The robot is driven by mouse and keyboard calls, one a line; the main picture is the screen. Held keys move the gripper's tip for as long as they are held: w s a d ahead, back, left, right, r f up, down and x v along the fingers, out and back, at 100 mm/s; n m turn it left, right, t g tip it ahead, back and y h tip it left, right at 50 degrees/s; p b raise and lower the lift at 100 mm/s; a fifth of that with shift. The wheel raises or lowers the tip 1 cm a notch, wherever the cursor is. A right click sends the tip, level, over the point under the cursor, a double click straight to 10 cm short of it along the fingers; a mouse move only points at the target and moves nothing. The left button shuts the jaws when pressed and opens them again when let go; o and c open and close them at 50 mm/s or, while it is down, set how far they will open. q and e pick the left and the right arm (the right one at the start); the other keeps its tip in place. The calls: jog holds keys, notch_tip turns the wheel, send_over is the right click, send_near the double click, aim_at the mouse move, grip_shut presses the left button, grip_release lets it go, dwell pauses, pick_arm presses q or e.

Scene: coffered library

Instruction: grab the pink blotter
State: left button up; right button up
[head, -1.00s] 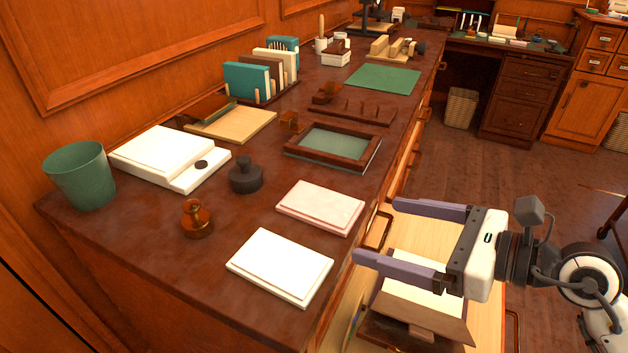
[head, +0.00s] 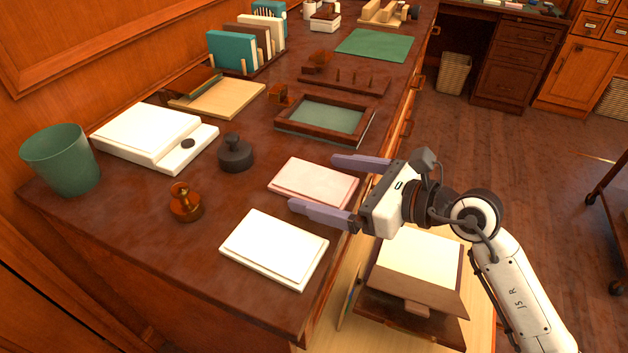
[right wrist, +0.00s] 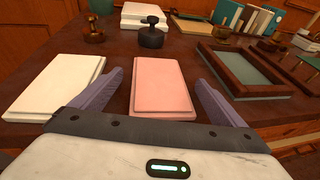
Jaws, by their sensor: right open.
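The pink blotter (head: 313,184) is a flat pink block lying on the dark wooden counter near its front edge. In the right wrist view the pink blotter (right wrist: 163,86) lies between the two finger lines, ahead of the palm. My right gripper (head: 325,184) is open and empty, with its purple fingers at the blotter's near end, one to each side. Whether the fingers touch it I cannot tell. My left gripper is not in view.
A white block (head: 274,248) lies close on the near side of the blotter. A wood-framed tray (head: 325,119) lies beyond it. A dark stamp (head: 235,155) and a brown stamp (head: 185,203) stand to the left. An open drawer (head: 480,310) is below my arm.

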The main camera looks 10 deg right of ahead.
jog(key=c, duration=1.1)
